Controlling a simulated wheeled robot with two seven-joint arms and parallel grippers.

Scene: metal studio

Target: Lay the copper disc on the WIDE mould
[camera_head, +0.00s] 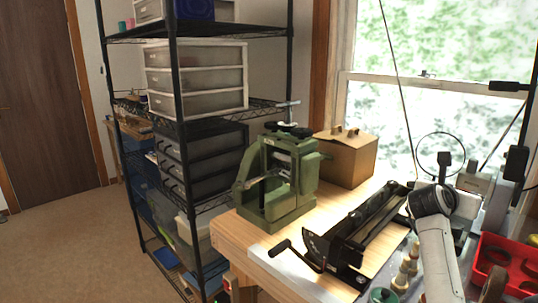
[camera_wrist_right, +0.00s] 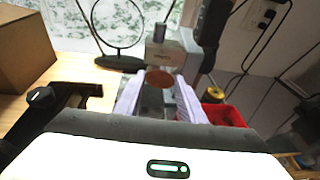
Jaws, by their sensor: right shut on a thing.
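The copper disc (camera_wrist_right: 159,80) shows in the right wrist view between the two pale fingers of my right gripper (camera_wrist_right: 160,88). The gripper is shut on it and holds its broad face towards the camera. In the head view my right arm comes in at the lower right, over the right part of the bench; the disc cannot be made out there. I cannot pick out the wide mould in either view. My left gripper is not in view.
A green rolling mill (camera_head: 278,180), a cardboard box (camera_head: 347,158) and a black cranked machine (camera_head: 345,235) stand on the wooden bench (camera_head: 262,262). A red tray (camera_head: 482,268) holding dark rings lies at the right. Wire shelving (camera_head: 172,70) stands at the left.

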